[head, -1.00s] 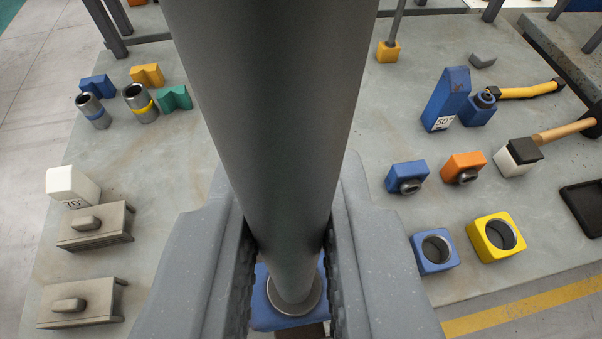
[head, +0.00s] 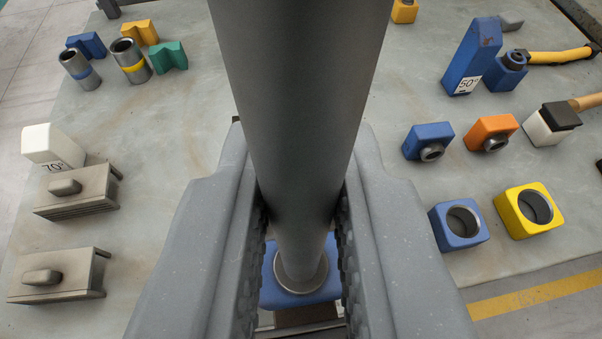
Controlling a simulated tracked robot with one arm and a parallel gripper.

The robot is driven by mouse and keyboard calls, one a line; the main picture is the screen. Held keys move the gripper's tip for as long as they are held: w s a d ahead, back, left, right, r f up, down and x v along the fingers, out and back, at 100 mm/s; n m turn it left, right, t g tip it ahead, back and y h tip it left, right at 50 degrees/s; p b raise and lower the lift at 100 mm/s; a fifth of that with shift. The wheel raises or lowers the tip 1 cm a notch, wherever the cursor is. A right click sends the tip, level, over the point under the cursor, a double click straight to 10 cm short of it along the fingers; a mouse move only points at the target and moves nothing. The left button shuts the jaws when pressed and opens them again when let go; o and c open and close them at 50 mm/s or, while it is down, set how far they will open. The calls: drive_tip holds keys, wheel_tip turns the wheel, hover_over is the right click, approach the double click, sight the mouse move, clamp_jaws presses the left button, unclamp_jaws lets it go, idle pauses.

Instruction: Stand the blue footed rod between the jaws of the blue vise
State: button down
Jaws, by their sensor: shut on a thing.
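The blue footed rod is a thick dark grey shaft (head: 300,110) with a metal collar and a blue block foot (head: 290,290) at its lower end. My gripper (head: 303,265) is shut on the shaft, one ridged finger on each side, above the collar. The rod rises toward the camera and fills the upper middle of the view. A brownish piece (head: 305,316) shows just below the foot; I cannot tell what it is or whether they touch. I cannot make out the blue vise; the rod and fingers cover the middle.
At left are a white 70° block (head: 52,147), two grey-brown slabs with knobs (head: 78,190), sleeves and V-blocks. At right are a blue 50° block (head: 472,55), an orange block (head: 490,132), blue (head: 460,225) and yellow (head: 528,210) ring blocks, and a white-headed mallet (head: 553,122).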

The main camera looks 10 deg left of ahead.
sight(302, 271)
drive_tip(key=shift+f+b, duration=1.25)
drive_tip(key=shift+f, duration=1.5)
drive_tip(key=c, duration=1.3)
unclamp_jaws()
drive_tip(key=shift+s, duration=0.1)
drive_tip(key=b+v, duration=0.2)
drive_tip(key=v, duration=1)
drive_tip(key=s+d+r+m+t+h+b, duration=0.1)
drive_tip(key=s+d+r+h+b, duration=0.15)
drive_tip(key=r, duration=1.15)
drive_tip(key=shift+m+t+y, duration=0.25)
drive_tip(key=shift+m+t, duration=0.15)
drive_tip(key=shift+t, duration=0.2)
drive_tip(key=s+a+r, duration=0.1)
drive_tip(key=s+r, duration=0.2)
drive_tip(key=r, duration=0.2)
drive_tip(key=s+a+r+b, duration=0.1)
drive_tip(key=s+r, duration=0.3)
drive_tip(key=r, duration=0.2)
drive_tip(key=s+a+r+b, duration=0.1)
drive_tip(key=s+a+r, duration=0.1)
drive_tip(key=s+r, duration=0.2)
wheel_tip(302, 271, up, 2)
drive_tip(key=shift+a+r, duration=0.15)
